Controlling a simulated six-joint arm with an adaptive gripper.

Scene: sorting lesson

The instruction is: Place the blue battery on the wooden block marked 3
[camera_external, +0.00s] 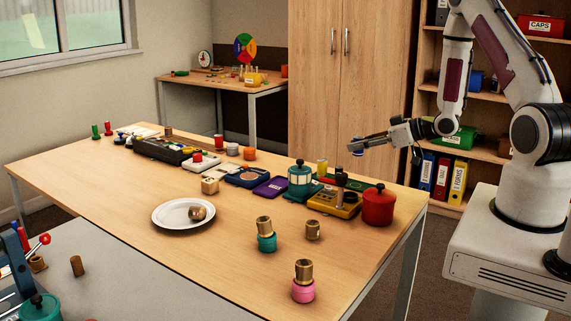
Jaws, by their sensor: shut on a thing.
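My gripper (357,147) is at the end of the arm, reaching left above the far right part of the table. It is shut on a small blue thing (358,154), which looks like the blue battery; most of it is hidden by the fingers. It is held in the air, clear of the things below. A pale wooden block (210,186) with a dark mark stands on the table behind the white plate; the mark is too small to read. My gripper is well to the right of this block and higher.
A white plate (168,222) holds a brown round piece. A teal pot (300,188), a yellow box (328,207) and a red pot (378,212) stand below and near my gripper. Brass-topped pieces (303,271) stand at the front. The table's left front is clear.

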